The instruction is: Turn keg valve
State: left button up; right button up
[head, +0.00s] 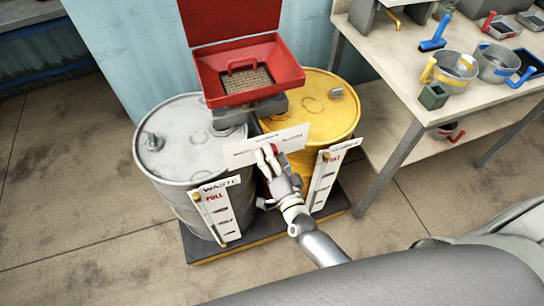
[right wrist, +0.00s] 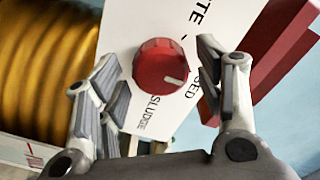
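The red valve knob (right wrist: 161,66) with a pale pointer mark sits on a white label plate (right wrist: 200,20) in the right wrist view. In the head view the knob (head: 273,148) is partly hidden by my right gripper (head: 266,160). The right gripper's fingers stand open on either side of the knob in the right wrist view, with gaps showing between them and it. The plate (head: 240,155) is fixed between a grey waste drum (head: 170,165) and a yellow drum (head: 325,115). The plate's visible lettering includes "SLUDGE". My left gripper is not in view.
A red funnel tray with a grate (head: 290,70) stands above the drums. White level gauges (head: 215,215) and (head: 325,180) front both drums. A dark pallet (head: 210,250) lies beneath. A workbench (head: 400,50) with pots and tools stands right. Floor at left is clear.

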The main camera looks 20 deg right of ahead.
dwell(0.3)
jog(key=s, duration=1.2)
jog(key=shift+d, duration=0.2)
